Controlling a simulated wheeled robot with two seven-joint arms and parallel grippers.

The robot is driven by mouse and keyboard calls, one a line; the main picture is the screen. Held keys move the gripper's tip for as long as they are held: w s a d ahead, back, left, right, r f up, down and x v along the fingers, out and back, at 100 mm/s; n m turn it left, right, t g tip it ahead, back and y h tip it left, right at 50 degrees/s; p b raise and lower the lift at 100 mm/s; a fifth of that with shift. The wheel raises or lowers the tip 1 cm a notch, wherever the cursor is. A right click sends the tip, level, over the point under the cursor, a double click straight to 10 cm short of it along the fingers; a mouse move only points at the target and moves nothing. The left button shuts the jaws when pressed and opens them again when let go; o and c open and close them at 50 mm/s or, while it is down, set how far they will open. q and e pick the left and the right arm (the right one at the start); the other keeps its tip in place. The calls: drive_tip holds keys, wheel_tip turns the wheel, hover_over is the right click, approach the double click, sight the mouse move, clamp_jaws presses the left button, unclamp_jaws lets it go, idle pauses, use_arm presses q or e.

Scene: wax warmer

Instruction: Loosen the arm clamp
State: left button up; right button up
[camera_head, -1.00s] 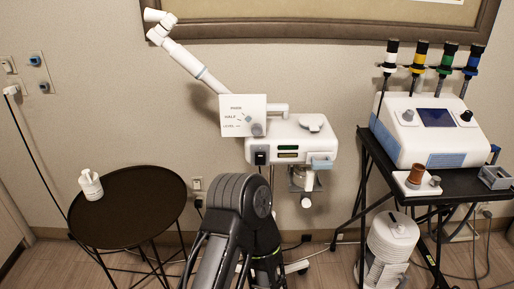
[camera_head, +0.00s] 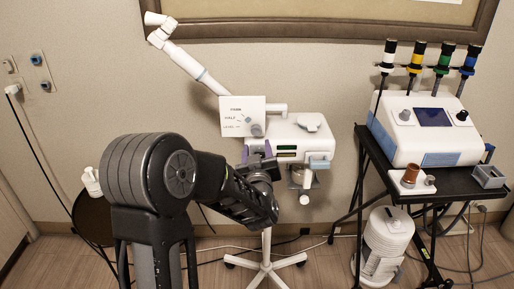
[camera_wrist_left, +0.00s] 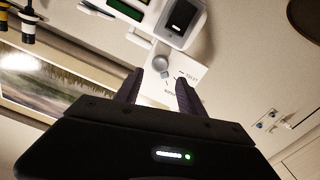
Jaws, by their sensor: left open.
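A white plate (camera_head: 240,110) marked PARK, HALF and LEVEL sits on the wax warmer (camera_head: 312,130), at the foot of its raised white arm (camera_head: 185,62). A round grey knob (camera_head: 257,130) is at the plate's lower right corner; I take it to be the arm clamp. The knob (camera_wrist_left: 162,62) also shows in the left wrist view, just beyond my fingertips. My left gripper (camera_head: 257,152) is open just below the knob in the head view. Its two purple fingers (camera_wrist_left: 158,80) are apart with nothing between them. I cannot tell whether they touch the knob. My right gripper is out of view.
A dark round table (camera_head: 95,218) with a white bottle (camera_head: 91,182) stands at left, partly behind my arm. A black cart (camera_head: 455,182) at right holds a white console (camera_head: 425,130). The warmer's wheeled stand (camera_head: 266,265) is below. A picture frame (camera_head: 330,28) hangs behind.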

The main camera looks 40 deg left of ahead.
sight(256, 132)
use_arm(q)
drive_tip(key=shift+w+a, duration=0.1)
drive_tip(key=shift+a, duration=0.05)
idle(0.3)
drive_tip(key=shift+x, duration=1.95)
drive_tip(key=shift+p+x, duration=0.5)
drive_tip(key=shift+x, duration=1.15)
drive_tip(key=shift+w+a+b, duration=0.15)
drive_tip(key=shift+w+b, duration=0.05)
drive_tip(key=shift+b, duration=0.2)
drive_tip(key=shift+c, duration=0.6)
